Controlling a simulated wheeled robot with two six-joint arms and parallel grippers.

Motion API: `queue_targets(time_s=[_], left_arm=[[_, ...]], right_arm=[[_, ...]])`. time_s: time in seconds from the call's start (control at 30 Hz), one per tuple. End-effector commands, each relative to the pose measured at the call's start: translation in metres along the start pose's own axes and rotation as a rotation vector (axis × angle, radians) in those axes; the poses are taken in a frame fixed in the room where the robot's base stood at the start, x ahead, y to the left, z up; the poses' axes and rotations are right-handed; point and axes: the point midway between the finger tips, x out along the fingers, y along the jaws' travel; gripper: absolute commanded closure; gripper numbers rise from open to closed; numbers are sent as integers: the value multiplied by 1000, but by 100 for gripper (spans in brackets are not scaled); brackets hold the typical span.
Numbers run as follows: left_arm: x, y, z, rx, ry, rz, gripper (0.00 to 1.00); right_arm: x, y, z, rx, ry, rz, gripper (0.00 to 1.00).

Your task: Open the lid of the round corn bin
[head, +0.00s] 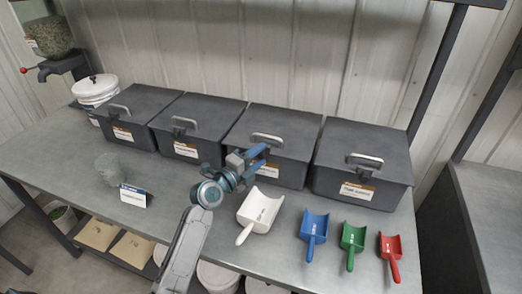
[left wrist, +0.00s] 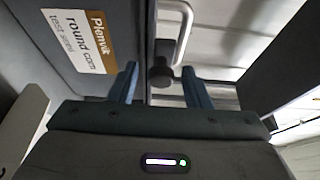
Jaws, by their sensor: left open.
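The round corn bin (head: 275,130) is the dark grey box third from the left, with its lid closed in the head view. A metal handle (head: 267,139) shows on its lid. Its front label, reading "round corn", shows in the left wrist view (left wrist: 78,42) but is hidden behind my gripper in the head view. My left gripper (head: 261,157) is open at the bin's front upper edge. In the left wrist view its blue fingers (left wrist: 160,70) stand either side of a dark knob (left wrist: 161,74), near the bright handle (left wrist: 184,35). I cannot tell whether they touch it.
Similar closed bins stand on both sides, including a right one (head: 362,160). A white scoop (head: 259,208), blue scoop (head: 313,230), green scoop (head: 352,240) and red scoop (head: 390,250) lie in front. A clear cup (head: 110,170) and sign (head: 133,195) stand left.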

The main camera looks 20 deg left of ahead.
Motion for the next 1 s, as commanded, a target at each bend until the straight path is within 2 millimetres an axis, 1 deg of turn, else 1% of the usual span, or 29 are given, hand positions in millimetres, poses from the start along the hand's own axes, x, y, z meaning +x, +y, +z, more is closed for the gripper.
queue_targets(time_s=[0.03,0.13,0.43,0.57,0.6,0.67,0.87,1.0], left_arm=[[5,-2,0,-2,0,-1,56],[11,-1,0,0,0,0,56],[13,0,0,1,0,0,56],[13,0,0,1,0,0,82],[13,0,0,1,0,0,90],[13,0,0,1,0,0,100],[14,-2,0,0,0,3,100],[22,-12,4,-8,0,21,100]], right_arm=[[-4,0,0,0,0,0,64],[-5,0,0,0,0,0,64],[-5,-1,0,0,0,-1,64],[-5,-1,0,0,0,-1,64],[-5,-1,0,0,0,-1,64],[-5,-1,0,0,0,-1,64],[-6,-1,-1,0,1,-1,64],[-12,0,-4,1,3,-1,64]])
